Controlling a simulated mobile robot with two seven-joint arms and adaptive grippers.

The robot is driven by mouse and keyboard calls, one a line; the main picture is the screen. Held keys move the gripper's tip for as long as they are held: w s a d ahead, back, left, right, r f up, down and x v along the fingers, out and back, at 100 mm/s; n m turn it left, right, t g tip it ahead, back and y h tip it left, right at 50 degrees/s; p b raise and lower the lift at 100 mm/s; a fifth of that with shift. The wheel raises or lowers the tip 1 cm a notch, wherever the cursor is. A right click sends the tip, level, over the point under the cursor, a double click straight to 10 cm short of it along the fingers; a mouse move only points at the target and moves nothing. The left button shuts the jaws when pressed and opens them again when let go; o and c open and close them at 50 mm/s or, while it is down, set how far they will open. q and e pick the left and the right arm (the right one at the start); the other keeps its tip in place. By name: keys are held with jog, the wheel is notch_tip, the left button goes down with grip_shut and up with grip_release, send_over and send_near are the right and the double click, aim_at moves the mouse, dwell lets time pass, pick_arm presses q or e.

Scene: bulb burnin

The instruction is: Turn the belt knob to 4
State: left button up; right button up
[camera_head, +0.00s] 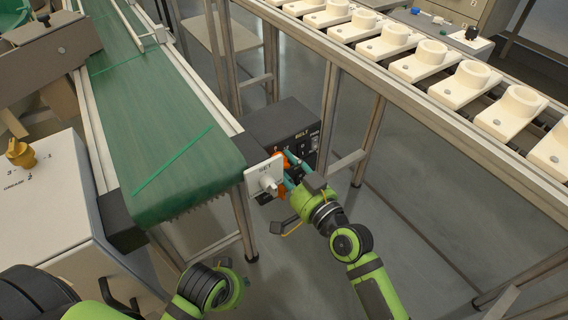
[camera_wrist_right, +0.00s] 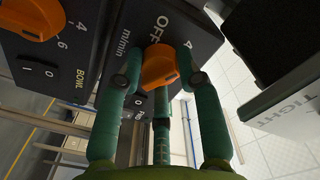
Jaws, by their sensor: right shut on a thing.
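The belt control box (camera_head: 285,122) is dark and carries the label "BELT" in the head view. An orange knob (camera_wrist_right: 158,66) on a dark panel shows in the right wrist view, with "OFF", "m/min" and "4" printed around it. My right gripper (camera_wrist_right: 163,82) has its teal fingers around this knob and is shut on it. In the head view my right gripper (camera_head: 289,168) reaches the front of the box, beside some orange. Which mark the knob points at is unclear. My left gripper (camera_head: 238,286) is low in the head view, and its fingers cannot be made out.
A second orange knob (camera_wrist_right: 32,16) sits near the label "BOWL". A white plate marked "SET" (camera_head: 264,176) stands left of my right gripper. The green conveyor (camera_head: 160,120) is at left, a white cabinet with a yellow knob (camera_head: 20,152) beside it. White parts (camera_head: 470,80) line a rail at right.

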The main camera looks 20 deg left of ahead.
jog(key=shift+w+r, duration=0.15)
jog(key=shift+r, duration=0.35)
jog(key=o, duration=1.2)
jog(key=shift+c, duration=0.2)
jog(key=shift+f, duration=0.35)
